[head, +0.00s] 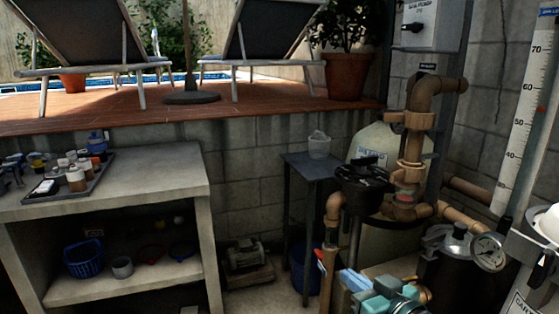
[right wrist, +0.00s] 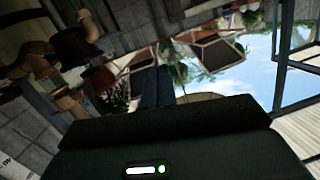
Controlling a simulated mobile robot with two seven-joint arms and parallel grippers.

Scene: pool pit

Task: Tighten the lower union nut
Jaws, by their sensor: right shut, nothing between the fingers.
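The brown union fitting stands on the vertical pipe right of centre in the head view. Its upper nut (head: 411,120) is a wide brown collar. The lower union nut (head: 408,170) appears as a wider brown ring further down, with a thin reddish band just beneath it. I cannot tell how tight it sits. In the right wrist view my right gripper (right wrist: 155,86) shows dark, narrow fingers close together, shut and empty. It is apart from the brown pipework (right wrist: 40,52), which shows at the left there. My left gripper is not in view.
A black multiport valve (head: 363,181) on a beige tank stands left of the pipe. A concrete bench (head: 130,180) is at left.

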